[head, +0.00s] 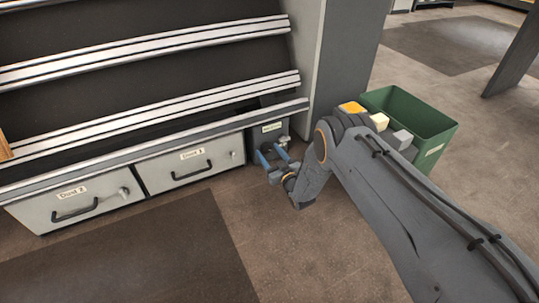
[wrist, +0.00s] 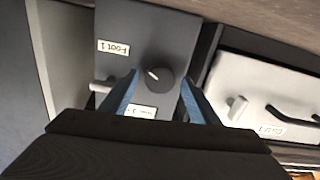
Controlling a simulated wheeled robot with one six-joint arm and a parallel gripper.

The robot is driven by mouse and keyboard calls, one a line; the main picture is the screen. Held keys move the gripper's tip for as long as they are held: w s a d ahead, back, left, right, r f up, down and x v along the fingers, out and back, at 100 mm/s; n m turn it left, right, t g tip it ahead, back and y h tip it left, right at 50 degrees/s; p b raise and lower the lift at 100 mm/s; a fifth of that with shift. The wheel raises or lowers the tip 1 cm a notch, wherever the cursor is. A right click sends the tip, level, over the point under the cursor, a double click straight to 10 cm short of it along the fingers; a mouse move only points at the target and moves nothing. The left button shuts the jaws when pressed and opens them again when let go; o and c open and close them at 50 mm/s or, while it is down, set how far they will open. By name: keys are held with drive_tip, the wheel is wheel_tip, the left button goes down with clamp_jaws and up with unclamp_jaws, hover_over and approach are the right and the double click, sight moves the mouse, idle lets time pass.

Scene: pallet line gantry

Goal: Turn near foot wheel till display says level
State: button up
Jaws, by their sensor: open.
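The near foot wheel shows in the wrist view as a round dark knob (wrist: 160,79) with a short white pointer mark. It sits on a grey panel (wrist: 165,32) with a tag reading "Foot 1" (wrist: 114,48). A second small white plate (wrist: 137,111) is on the panel; its text is too small to read and I cannot tell whether it is the display. My gripper (wrist: 159,80) is open, with one blue finger on each side of the knob; contact is unclear. In the head view my gripper (head: 272,150) is at the panel (head: 266,128), and the knob is hard to make out.
A pale peg (wrist: 102,87) sticks out beside the knob. Drawers with dark handles (head: 192,168) stand left of the panel, under sloped rails (head: 150,115). A green bin (head: 412,112) stands right of the panel, behind my arm. The floor in front is clear.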

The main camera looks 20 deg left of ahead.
drive_tip(key=c, duration=1)
drive_tip(key=shift+c, duration=0.2)
drive_tip(key=shift+m, duration=0.4)
drive_tip(key=m, duration=0.3)
drive_tip(key=shift+m, duration=0.4)
drive_tip(key=m, duration=0.5)
drive_tip(key=shift+m, duration=0.3)
drive_tip(key=m, duration=0.7)
drive_tip(key=shift+d, duration=0.1)
drive_tip(key=m, duration=0.6)
drive_tip(key=shift+m, duration=0.3)
